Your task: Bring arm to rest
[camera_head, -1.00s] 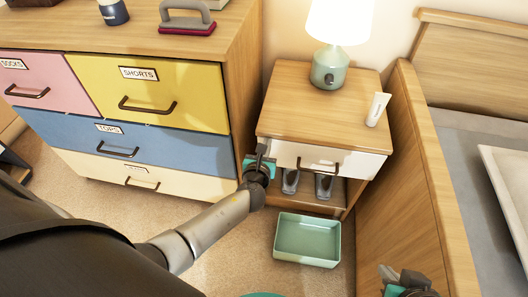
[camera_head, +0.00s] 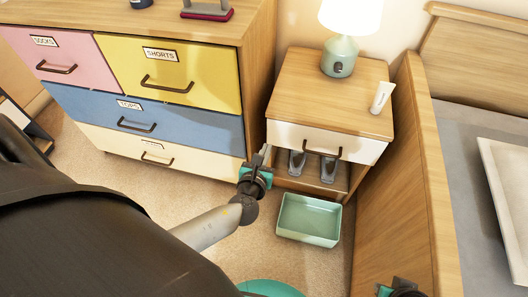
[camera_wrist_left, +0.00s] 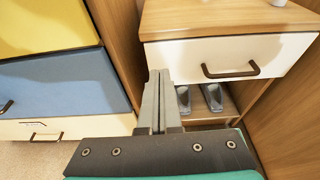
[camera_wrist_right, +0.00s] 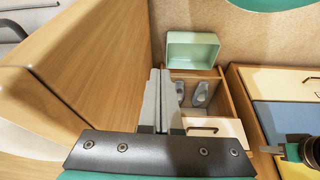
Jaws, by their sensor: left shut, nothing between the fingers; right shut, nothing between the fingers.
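My left gripper (camera_head: 264,156) is in front of the nightstand's left edge, beside the dresser. It is shut and empty, and its closed fingers show in the left wrist view (camera_wrist_left: 158,100). My right gripper (camera_head: 400,289) shows only in part at the bottom right of the head view, by the bed's side. In the right wrist view its fingers (camera_wrist_right: 158,100) are shut with nothing between them.
The nightstand (camera_head: 325,95) has a white drawer (camera_head: 350,145), shoes on its shelf, and a lamp (camera_head: 339,55) and white tube (camera_head: 382,97) on top. A green bin (camera_head: 308,220) lies on the floor. The dresser (camera_head: 200,125) stands left, the wooden bed (camera_head: 410,170) right.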

